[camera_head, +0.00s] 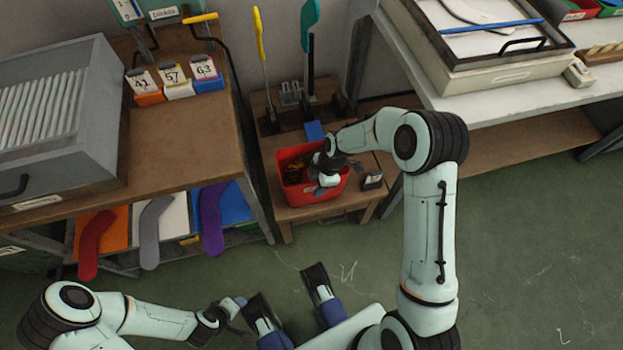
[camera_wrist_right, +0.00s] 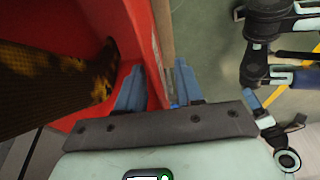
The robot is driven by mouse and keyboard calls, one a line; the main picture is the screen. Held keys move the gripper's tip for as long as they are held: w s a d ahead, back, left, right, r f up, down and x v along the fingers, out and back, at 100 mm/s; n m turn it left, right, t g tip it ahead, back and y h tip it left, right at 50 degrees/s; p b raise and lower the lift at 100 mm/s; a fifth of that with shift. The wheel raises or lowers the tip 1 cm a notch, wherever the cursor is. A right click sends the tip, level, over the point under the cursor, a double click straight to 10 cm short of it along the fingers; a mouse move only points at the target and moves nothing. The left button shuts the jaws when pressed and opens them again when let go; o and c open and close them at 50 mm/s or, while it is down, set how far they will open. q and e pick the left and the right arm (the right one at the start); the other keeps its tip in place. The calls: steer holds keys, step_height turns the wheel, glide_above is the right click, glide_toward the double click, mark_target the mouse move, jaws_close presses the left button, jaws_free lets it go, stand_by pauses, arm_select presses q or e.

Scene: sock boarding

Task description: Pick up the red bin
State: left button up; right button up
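The red bin (camera_head: 296,162) stands on a low wooden stand, with a dark, yellow-mottled item inside. My right gripper (camera_head: 327,180) is at the bin's right front side. In the right wrist view, the blue fingers of this gripper (camera_wrist_right: 158,88) are apart, one on each side of the bin's red wall (camera_wrist_right: 142,30). Tan and green show between the wall and the outer finger. The mottled item (camera_wrist_right: 50,88) lies near the inner finger. My left gripper (camera_head: 238,306) is low at the left, away from the bin; its finger gap is unclear.
The low stand (camera_head: 300,214) also carries a small dark block (camera_head: 372,180) right of the bin and upright tools behind it. A wooden bench (camera_head: 190,135) is close on the left. A white table (camera_head: 470,95) is at the right. Green floor (camera_head: 540,240) is open at lower right.

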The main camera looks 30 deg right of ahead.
steer(key=shift+a+f, duration=0.2)
steer(key=shift+f, duration=0.5)
steer(key=shift+r, duration=0.1)
jaws_close()
steer(key=shift+s, duration=0.15)
stand_by(0.7)
